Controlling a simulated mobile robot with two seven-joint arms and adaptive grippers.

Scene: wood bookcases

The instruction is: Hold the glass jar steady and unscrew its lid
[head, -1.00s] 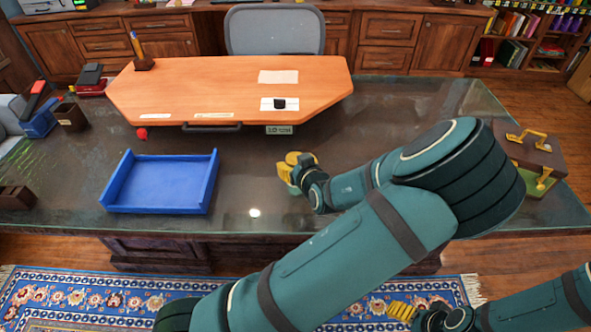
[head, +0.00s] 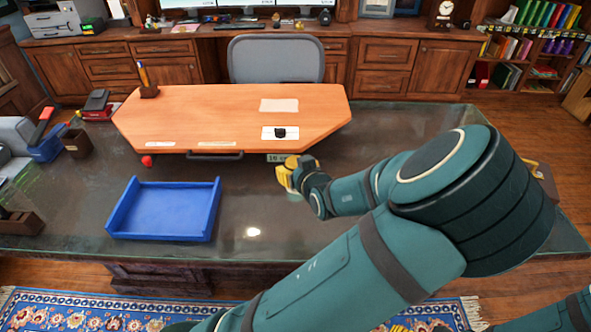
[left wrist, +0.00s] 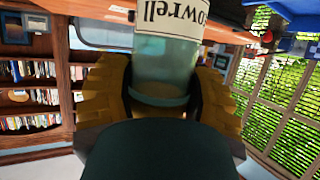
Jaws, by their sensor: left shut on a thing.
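My left gripper (head: 289,176) is over the glass desk, just in front of the orange board. In the left wrist view, its yellow fingers (left wrist: 160,95) are shut on the glass jar (left wrist: 158,72), a pale green see-through cylinder. A white label (left wrist: 170,17) on the jar shows upside-down lettering. Only a yellow sliver of my right gripper (head: 399,328) shows at the bottom edge of the head view, away from the jar.
An orange wooden board (head: 210,112) lies across the back of the desk (head: 380,128). A blue open tray (head: 163,210) is left of my left gripper. A red ball (head: 147,161) is by the board's near edge. The glass between tray and gripper is clear.

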